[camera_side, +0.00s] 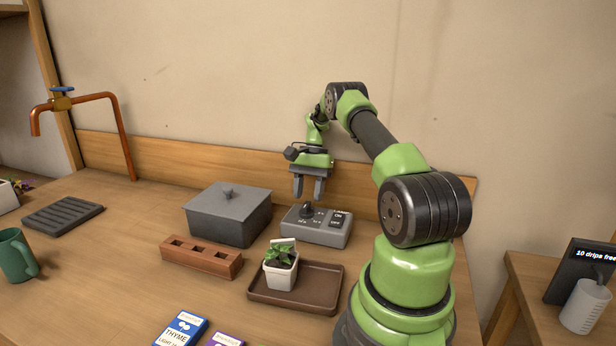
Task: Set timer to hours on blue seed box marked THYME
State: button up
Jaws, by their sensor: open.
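The blue seed box (180,329) marked THYME lies at the bottom edge of the view. A line beginning "LIGHT" shows under its name, but the hours are cut off or too small to read. The timer (316,232) is a grey box behind the plant tray, with a dark knob (307,211) at its left and a black rocker switch (338,219) at its right. Small marks surround the knob; I cannot tell which it points to. My gripper (308,197) points down with open, empty fingers just above the knob, apparently not touching it.
A brown tray (325,300) holds a potted seedling (281,267) in front of the timer. A grey lidded box (228,214) stands left of it, near a brick-coloured block (200,258). A purple packet (226,340) lies beside the blue one. The left table middle is clear.

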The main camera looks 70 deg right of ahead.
aim_at(308, 202)
notch_tip(308, 202, up, 7)
jog(key=shift+r, duration=0.2)
dwell(0.4)
jog(key=w+a+r+n+t+h, duration=0.3)
jog(key=a+r+n, duration=0.4)
jog(key=a+r, duration=1)
jog(key=s+a+f+n+t, duration=0.1)
jog(key=s+a+n+t, duration=0.3)
jog(key=s+a+n, duration=0.3)
jog(key=s+a, duration=0.5)
jog(key=a, duration=0.4)
jog(key=shift+f, duration=0.2)
